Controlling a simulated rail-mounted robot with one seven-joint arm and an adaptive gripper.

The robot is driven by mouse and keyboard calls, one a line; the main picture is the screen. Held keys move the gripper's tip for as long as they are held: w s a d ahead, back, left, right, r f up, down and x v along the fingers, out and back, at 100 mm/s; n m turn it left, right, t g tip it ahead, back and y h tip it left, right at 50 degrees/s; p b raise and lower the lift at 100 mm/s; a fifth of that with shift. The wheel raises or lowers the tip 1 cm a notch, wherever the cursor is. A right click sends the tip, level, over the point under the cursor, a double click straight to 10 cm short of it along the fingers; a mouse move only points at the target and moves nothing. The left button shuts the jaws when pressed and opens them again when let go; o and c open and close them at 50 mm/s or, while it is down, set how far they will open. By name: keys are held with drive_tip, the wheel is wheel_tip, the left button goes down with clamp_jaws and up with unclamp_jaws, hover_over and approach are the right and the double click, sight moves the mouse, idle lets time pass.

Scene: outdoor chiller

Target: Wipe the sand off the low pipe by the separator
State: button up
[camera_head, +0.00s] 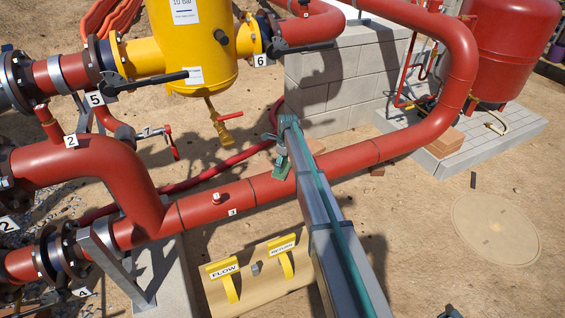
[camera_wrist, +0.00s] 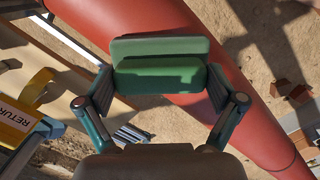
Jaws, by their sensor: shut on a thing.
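The low red pipe (camera_head: 225,205) runs from the lower left, below the yellow separator (camera_head: 190,45), to the bend at the right. It carries a small label 3. My gripper (camera_head: 280,158) is at the middle of this pipe, partly hidden by my arm. In the wrist view my gripper (camera_wrist: 160,88) is shut on a green block (camera_wrist: 158,72), with a finger on each side. The block lies over the red pipe (camera_wrist: 205,105) in that view. I cannot tell whether it touches the pipe. No sand stands out clearly on the visible pipe.
A tan board with yellow FLOW (camera_head: 224,268) and RETURN (camera_head: 282,246) signs lies in front of the pipe. A pale block wall (camera_head: 330,80) stands behind it. A red tank (camera_head: 510,45) stands at the back right.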

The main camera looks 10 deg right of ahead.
drive_tip(key=shift+s+a+r, duration=0.1)
drive_tip(key=shift+a+r, duration=0.2)
drive_tip(key=shift+r+p, duration=0.45)
drive_tip(key=shift+r, duration=0.45)
drive_tip(key=shift+d+r+p, duration=0.15)
drive_tip(key=shift+r+p, duration=0.25)
drive_tip(key=shift+r, duration=0.35)
drive_tip(key=shift+r+p, duration=1.1)
drive_tip(key=shift+r, duration=1.05)
drive_tip(key=shift+f, duration=0.1)
